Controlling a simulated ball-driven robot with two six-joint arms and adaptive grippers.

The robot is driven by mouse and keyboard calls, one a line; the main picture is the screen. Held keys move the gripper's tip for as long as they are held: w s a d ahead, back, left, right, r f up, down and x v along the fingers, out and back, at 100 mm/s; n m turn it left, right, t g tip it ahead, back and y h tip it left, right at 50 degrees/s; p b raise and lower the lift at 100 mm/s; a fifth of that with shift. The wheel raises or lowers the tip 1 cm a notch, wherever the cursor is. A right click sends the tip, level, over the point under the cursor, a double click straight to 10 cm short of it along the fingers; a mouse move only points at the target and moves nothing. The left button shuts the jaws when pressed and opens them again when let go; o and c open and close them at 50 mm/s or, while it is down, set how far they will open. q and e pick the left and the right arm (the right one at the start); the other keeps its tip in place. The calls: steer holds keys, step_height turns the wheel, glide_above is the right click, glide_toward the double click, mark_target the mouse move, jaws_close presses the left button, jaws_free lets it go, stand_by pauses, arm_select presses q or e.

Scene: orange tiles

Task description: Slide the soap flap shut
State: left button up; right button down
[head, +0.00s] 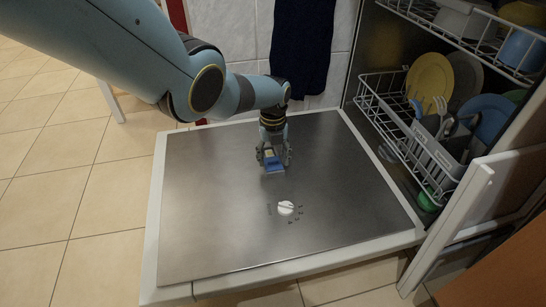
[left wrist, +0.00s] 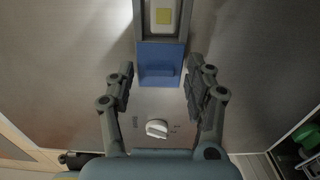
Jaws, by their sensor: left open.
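The blue soap flap (left wrist: 160,65) lies on the inner face of the lowered dishwasher door (head: 215,225). Beside it, in the left wrist view, is the soap compartment (left wrist: 163,17), uncovered, with a pale block with a yellow square in it. My left gripper (head: 273,156) is over the flap and points down at the door. In the left wrist view its two fingers (left wrist: 161,78) are spread, one on each side of the flap, with gaps between. I cannot tell its exact height above the flap. The flap (head: 273,168) is partly hidden by the gripper in the head view.
A white dial (head: 286,208) sits on the door near the flap. The dishwasher racks with plates (head: 430,78) and a grey cutlery basket (head: 432,155) stand at the right. A dark towel (head: 302,45) hangs on the wall behind. The door around the flap is otherwise bare.

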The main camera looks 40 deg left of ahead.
arm_select(q)
jaws_close()
